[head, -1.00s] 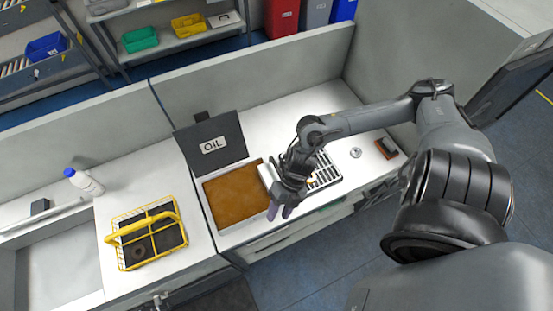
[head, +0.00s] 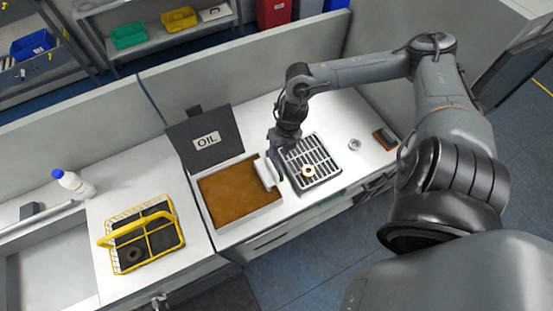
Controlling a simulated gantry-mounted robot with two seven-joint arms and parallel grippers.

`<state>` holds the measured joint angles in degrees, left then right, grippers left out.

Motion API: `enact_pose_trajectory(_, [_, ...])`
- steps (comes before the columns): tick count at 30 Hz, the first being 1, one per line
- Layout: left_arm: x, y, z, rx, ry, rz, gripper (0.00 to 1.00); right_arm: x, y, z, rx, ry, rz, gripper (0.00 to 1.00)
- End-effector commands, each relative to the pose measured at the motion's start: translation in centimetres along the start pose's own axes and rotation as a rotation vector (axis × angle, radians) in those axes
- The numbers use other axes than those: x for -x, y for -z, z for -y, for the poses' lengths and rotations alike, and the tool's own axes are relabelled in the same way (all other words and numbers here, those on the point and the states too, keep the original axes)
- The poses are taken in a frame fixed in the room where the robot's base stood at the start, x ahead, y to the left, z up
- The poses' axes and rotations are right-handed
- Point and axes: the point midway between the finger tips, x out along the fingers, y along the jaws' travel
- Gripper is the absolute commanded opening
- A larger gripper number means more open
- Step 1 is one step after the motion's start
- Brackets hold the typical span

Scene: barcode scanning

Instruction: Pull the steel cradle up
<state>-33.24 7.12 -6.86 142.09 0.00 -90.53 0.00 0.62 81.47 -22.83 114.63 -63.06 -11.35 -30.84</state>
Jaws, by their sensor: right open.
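A pale metal handle or plate (head: 266,173) stands at the right rim of the oil bath (head: 240,196). It may be part of the steel cradle; anything below the brown oil is hidden. My right gripper (head: 276,172) points down just right of this piece, between the bath and the slotted grate. It is open; its fingers are small and dark, and I cannot tell whether they touch the metal. My left gripper is not in view.
A slotted metal grate (head: 325,151) with a small brass-coloured ring (head: 308,171) lies right of the bath. The bath's raised OIL lid (head: 207,140) stands behind. A yellow wire basket (head: 142,238) is left. A silver round part (head: 354,144) lies farther right.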

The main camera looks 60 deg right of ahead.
Motion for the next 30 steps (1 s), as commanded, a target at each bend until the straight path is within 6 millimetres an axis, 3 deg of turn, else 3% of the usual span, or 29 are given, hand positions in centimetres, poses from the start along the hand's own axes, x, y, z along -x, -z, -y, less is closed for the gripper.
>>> enact_pose_trajectory(6, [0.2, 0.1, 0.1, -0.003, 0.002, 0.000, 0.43, -3.3, 0.1, -0.1, -0.001, -0.002, -0.003, 0.42])
enact_pose_trajectory(12, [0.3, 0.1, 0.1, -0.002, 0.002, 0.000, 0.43, -5.2, 0.0, -0.1, -0.001, -0.003, -0.001, 0.42])
enact_pose_trajectory(25, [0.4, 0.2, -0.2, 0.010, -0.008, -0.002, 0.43, -5.8, 0.0, 0.0, 0.001, 0.000, 0.000, 0.42])
enact_pose_trajectory(30, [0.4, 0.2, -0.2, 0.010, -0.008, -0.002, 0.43, -5.8, 0.0, 0.0, 0.001, 0.000, 0.000, 0.16])
